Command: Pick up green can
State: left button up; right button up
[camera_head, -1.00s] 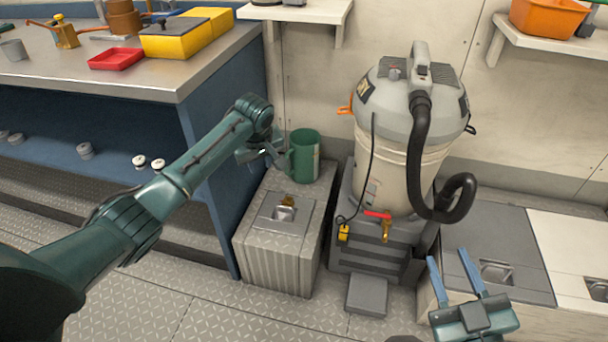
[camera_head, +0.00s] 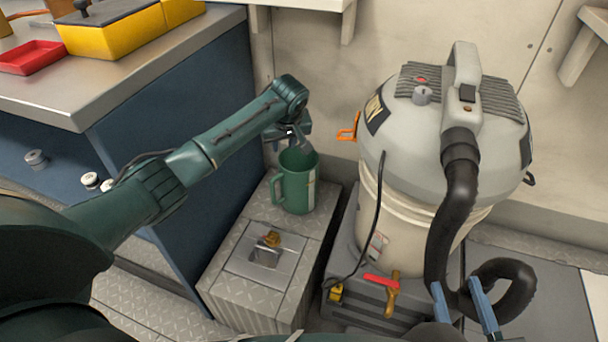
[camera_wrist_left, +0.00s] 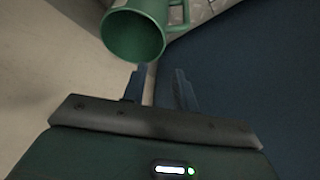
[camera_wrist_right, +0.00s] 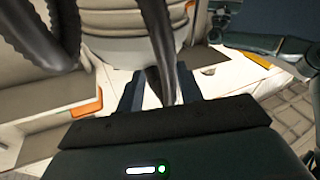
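The green can (camera_head: 298,188), an open-topped can with a handle on its left side, stands upright on the grey ribbed metal locker (camera_head: 230,290). My left gripper (camera_head: 297,138) is just above and behind the can's rim, partly hidden by its own wrist. In the left wrist view the can (camera_wrist_left: 134,36) shows its open mouth beyond the fingertips. The left fingers (camera_wrist_left: 158,72) are apart with nothing between them. My right gripper (camera_head: 456,286) is low at the right, in front of the vacuum; its fingers are apart in the right wrist view (camera_wrist_right: 157,78).
A large grey vacuum (camera_head: 440,110) stands right of the locker. Its black hose (camera_head: 458,215) hangs close to my right gripper. A blue-sided workbench (camera_head: 185,140) stands on the left, with yellow boxes (camera_head: 115,30) and a red tray (camera_head: 32,57) on top.

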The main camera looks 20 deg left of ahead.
aim_at(281, 165)
pick_arm(q)
jog(key=b+x, duration=0.3)
jog(key=x, duration=0.4)
jog(key=shift+s+f+b, duration=0.1)
jog(key=shift+f+b, duration=0.2)
jog(key=shift+b, duration=0.05)
jog(key=b+x, duration=0.1)
jog(key=x, duration=0.1)
jog(key=b+x, duration=0.2)
jog(key=shift+s+f, duration=0.15)
jog(key=shift+s, duration=0.05)
jog(key=shift+w+a+f+b, duration=0.15)
jog(key=shift+f+b, duration=0.2)
jog(key=shift+b, duration=0.05)
jog(key=shift+f, duration=0.1)
pick_arm(e)
jog(key=shift+w+a+r+m+t+y, duration=0.1)
jog(key=shift+a+r+m+t+y, duration=0.15)
jog(key=shift+y, duration=0.25)
jog(key=shift+w+a+r+m+t+y, duration=0.15)
jog(key=shift+a+t+y, duration=0.15)
jog(key=shift+y, duration=0.2)
pick_arm(q)
jog(key=shift+c, duration=0.2)
grip_shut()
pick_arm(e)
jog(key=shift+f, duration=0.1)
